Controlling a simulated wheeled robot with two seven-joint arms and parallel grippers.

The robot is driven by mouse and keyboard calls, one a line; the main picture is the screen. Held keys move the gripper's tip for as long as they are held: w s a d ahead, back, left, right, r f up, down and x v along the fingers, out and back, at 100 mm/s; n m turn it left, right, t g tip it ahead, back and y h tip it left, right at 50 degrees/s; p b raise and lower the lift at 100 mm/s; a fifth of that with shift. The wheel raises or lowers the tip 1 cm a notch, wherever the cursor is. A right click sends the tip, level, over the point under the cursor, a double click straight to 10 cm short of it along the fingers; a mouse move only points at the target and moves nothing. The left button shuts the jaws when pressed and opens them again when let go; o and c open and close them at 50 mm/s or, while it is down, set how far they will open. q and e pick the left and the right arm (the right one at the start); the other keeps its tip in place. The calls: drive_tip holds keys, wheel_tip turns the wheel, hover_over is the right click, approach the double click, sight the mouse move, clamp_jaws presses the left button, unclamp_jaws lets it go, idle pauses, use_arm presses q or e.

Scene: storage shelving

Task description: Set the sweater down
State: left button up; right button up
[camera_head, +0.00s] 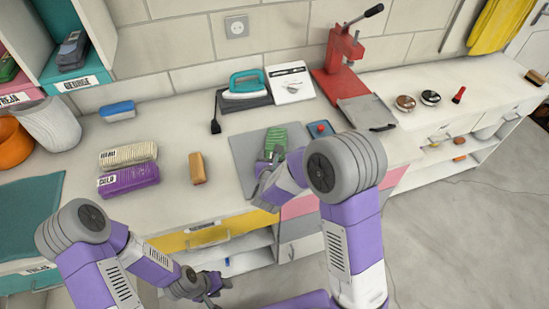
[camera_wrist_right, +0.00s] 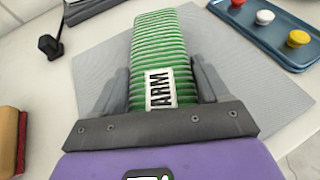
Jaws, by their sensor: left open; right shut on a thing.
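A green ribbed folded sweater (camera_head: 276,138) with a white label reading "ARM" is over the grey mat (camera_head: 241,152) on the counter. It fills the middle of the right wrist view (camera_wrist_right: 165,45). My right gripper (camera_head: 268,162) is shut on it, with a dark finger on each side (camera_wrist_right: 162,88). I cannot tell whether the sweater touches the mat. The mat also shows in the wrist view (camera_wrist_right: 100,57). My left gripper (camera_head: 216,291) is open and low in front of the counter, away from the sweater.
A blue tray (camera_head: 320,129) with small coloured pieces lies right of the mat. A tan block (camera_head: 197,168), a purple bundle (camera_head: 128,180) and a cream bundle (camera_head: 129,155) lie to the left. A teal iron (camera_head: 246,84) and red press (camera_head: 340,65) stand behind.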

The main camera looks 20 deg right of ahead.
drive_tip(key=shift+r, duration=0.1)
drive_tip(key=shift+f, duration=0.2)
drive_tip(key=o, duration=1.2)
drive_tip(key=shift+o, duration=0.2)
drive_tip(key=shift+r, duration=0.1)
